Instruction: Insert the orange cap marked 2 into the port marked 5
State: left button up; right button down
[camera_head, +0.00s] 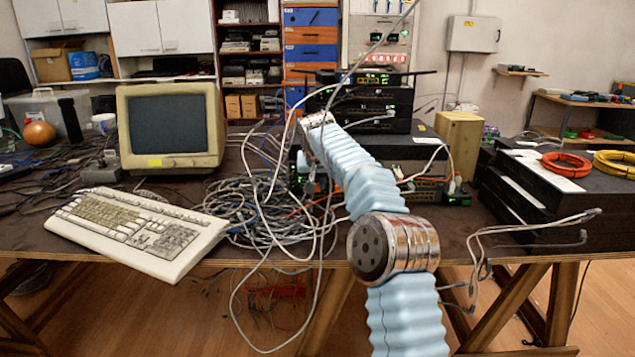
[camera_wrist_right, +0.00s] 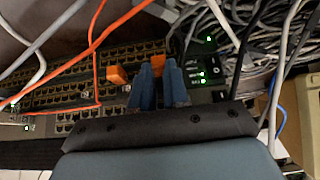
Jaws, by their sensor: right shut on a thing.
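In the right wrist view my right gripper (camera_wrist_right: 158,68) has its two blue fingers shut on an orange cap (camera_wrist_right: 157,61), whose top shows between the fingertips. The cap is close over the dark port panel (camera_wrist_right: 65,102), which has several rows of ports. A second orange cap (camera_wrist_right: 117,75) is just left of the fingers, at the panel. I cannot read any numbers, so I cannot tell which cap is 2 or which port is 5. The fingers hide the ports under the held cap. In the head view my right arm covers much of the panel. My left gripper is not in view.
Orange cables (camera_wrist_right: 95,50) cross the panel left of the fingers, and grey cables (camera_wrist_right: 225,25) crowd the right. In the head view a cable tangle (camera_head: 255,205), a keyboard (camera_head: 138,232) and a monitor (camera_head: 170,125) lie left; black devices (camera_head: 545,195) stand right.

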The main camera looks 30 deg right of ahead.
jog(key=shift+w+d, duration=0.15)
jog(key=shift+w, duration=0.1)
jog(key=c, duration=1)
grip_release()
jog(key=shift+c, duration=0.2)
jog(key=v, duration=1.3)
jog(key=shift+s+r, duration=0.2)
jog(key=shift+r, duration=0.1)
